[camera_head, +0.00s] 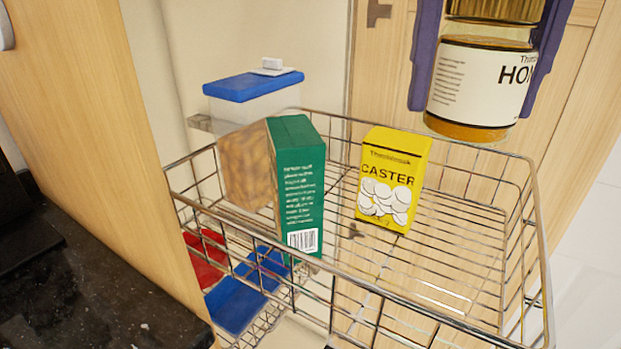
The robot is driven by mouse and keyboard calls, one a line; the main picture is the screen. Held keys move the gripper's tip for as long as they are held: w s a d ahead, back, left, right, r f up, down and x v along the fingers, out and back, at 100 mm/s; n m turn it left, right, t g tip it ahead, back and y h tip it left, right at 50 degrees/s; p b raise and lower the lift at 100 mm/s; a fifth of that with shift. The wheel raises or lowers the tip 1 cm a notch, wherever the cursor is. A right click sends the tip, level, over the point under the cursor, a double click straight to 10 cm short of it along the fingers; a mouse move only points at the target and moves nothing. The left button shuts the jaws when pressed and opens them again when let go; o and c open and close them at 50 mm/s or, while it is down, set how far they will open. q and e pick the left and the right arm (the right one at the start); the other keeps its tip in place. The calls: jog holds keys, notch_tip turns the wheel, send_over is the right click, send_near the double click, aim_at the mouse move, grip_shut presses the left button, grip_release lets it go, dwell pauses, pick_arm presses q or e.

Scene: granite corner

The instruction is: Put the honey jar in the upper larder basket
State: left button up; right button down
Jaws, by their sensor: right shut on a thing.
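The honey jar (474,88) has an amber body and a white label with dark lettering, partly cut off by the top edge. My right gripper (482,85) is shut on it, one finger on each side, and holds it upright above the back right part of the upper larder basket. The upper larder basket (430,323) is a wire basket. Its right part, below the jar, is bare wire floor. My left gripper is not in view.
A green box (298,185) and a yellow caster box (393,180) stand in the basket. A blue-lidded container (252,90) is at its back left. A lower basket holds red and blue lids (245,296). A wooden panel (95,130) borders the left.

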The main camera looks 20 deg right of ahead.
notch_tip(320, 180, down, 15)
jog(key=shift+d+f+b, duration=0.1)
jog(key=shift+f+b, duration=0.1)
jog(key=shift+b, duration=1.05)
notch_tip(320, 180, down, 4)
jog(key=shift+f, duration=0.25)
jog(key=shift+f, duration=0.2)
grip_release()
jog(key=shift+r, duration=0.15)
